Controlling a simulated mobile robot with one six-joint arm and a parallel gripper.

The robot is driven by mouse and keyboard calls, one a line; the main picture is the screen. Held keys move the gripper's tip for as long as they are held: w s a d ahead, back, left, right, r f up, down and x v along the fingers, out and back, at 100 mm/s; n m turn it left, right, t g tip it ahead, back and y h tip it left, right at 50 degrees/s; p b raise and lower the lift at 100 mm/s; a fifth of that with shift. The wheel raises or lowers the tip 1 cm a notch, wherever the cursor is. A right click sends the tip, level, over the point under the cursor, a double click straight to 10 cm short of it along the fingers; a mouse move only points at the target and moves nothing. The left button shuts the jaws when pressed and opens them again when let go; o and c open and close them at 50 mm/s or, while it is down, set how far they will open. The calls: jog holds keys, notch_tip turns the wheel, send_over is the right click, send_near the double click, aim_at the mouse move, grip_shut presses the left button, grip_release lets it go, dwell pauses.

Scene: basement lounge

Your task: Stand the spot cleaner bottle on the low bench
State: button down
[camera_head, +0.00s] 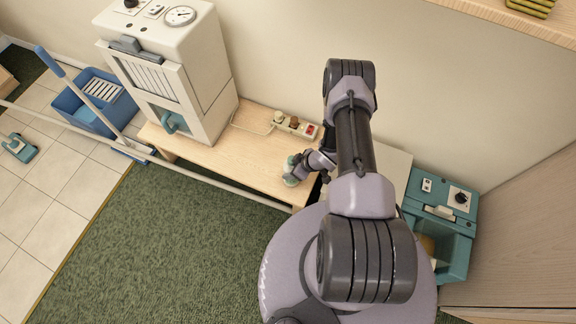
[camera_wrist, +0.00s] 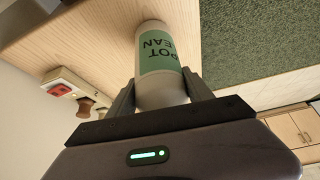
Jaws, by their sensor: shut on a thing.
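The spot cleaner bottle (camera_wrist: 157,45) is pale with a green label and fills the middle of the wrist view. It also shows small in the head view (camera_head: 290,178). My gripper (camera_wrist: 163,88) is shut on the bottle, with one finger on each side; in the head view my gripper (camera_head: 301,167) is at the bench's front right part. The low bench (camera_head: 225,155) is light wood along the wall. The bottle looks upright at the bench top, near its front edge. I cannot tell whether its base touches the wood.
A large white machine (camera_head: 165,80) stands on the bench's left part. A power strip (camera_head: 295,125) with a red switch lies at the back. A teal machine (camera_head: 440,235) stands right of my arm. A blue bucket (camera_head: 95,100) stands at the left. Bare wood lies left of the bottle.

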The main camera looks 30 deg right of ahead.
jog(key=shift+s+r, duration=0.15)
jog(key=shift+c, duration=2)
grip_release()
jog(key=p+v, duration=0.5)
jog(key=v, duration=0.7)
jog(key=shift+p, duration=0.3)
